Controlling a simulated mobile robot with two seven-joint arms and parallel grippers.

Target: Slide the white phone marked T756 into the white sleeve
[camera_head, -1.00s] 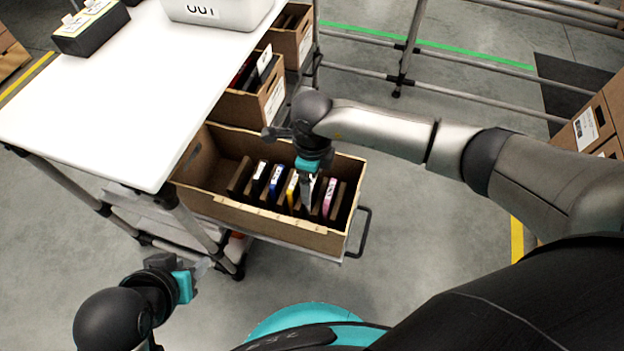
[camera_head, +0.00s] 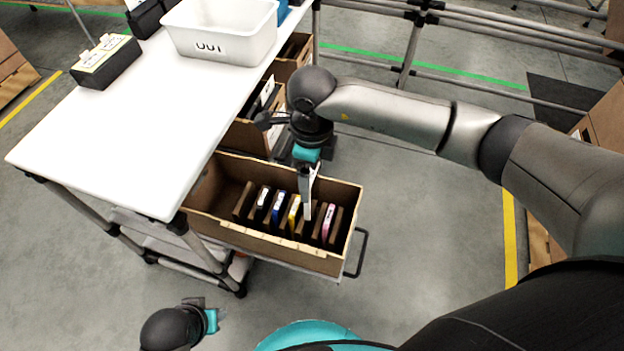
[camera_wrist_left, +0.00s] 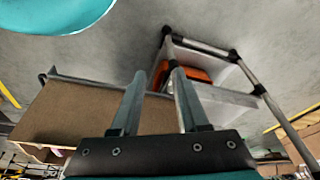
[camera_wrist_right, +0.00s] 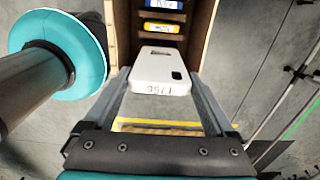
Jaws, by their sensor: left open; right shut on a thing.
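My right gripper (camera_head: 307,172) is shut on the white phone (camera_head: 307,199), which hangs down over the right half of the open carton (camera_head: 262,241). In the right wrist view the phone (camera_wrist_right: 160,72) shows its camera patch and the mark T756, upside down, between the fingers (camera_wrist_right: 162,95). In the head view its lower end overlaps the carton between the yellow and pink items; I cannot tell if it is clear of the slots. I cannot make out a white sleeve. My left gripper (camera_head: 213,320) is open and empty, low in front of the cart; its fingers (camera_wrist_left: 155,85) are apart.
The tilted carton holds black, blue, yellow (camera_head: 295,211) and pink (camera_head: 328,220) items between brown dividers. More cartons stand behind it. The white table (camera_head: 130,120) at left bears a white bin (camera_head: 222,35) and a black block (camera_head: 106,62). Rails run behind.

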